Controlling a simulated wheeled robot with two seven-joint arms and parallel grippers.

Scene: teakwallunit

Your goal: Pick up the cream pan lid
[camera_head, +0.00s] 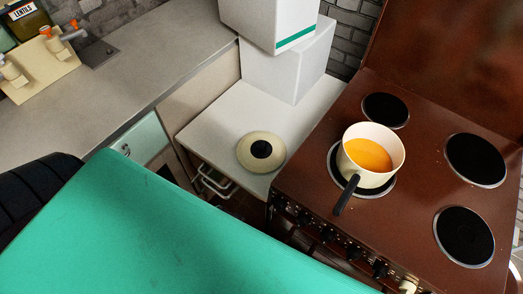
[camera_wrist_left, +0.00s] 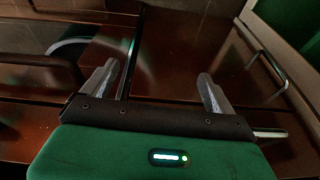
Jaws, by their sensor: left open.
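The cream pan lid (camera_head: 243,158) with a dark round knob lies on the white counter top, left of the stove, in the head view. My left gripper (camera_wrist_left: 158,88) shows in the left wrist view, with its two fingers apart and nothing between them. It faces dark reddish-brown panels and metal handles, and the lid is not in that view. Neither gripper shows in the head view, so I cannot tell the left gripper's distance from the lid. My right gripper is not in view.
A cream saucepan (camera_head: 396,150) with orange contents and a dark handle stands on the brown stove (camera_head: 415,215). White boxes (camera_head: 287,62) are stacked behind the lid on the white counter (camera_head: 205,132). A green surface (camera_head: 150,235) fills the front. Bottles and a board are at far left.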

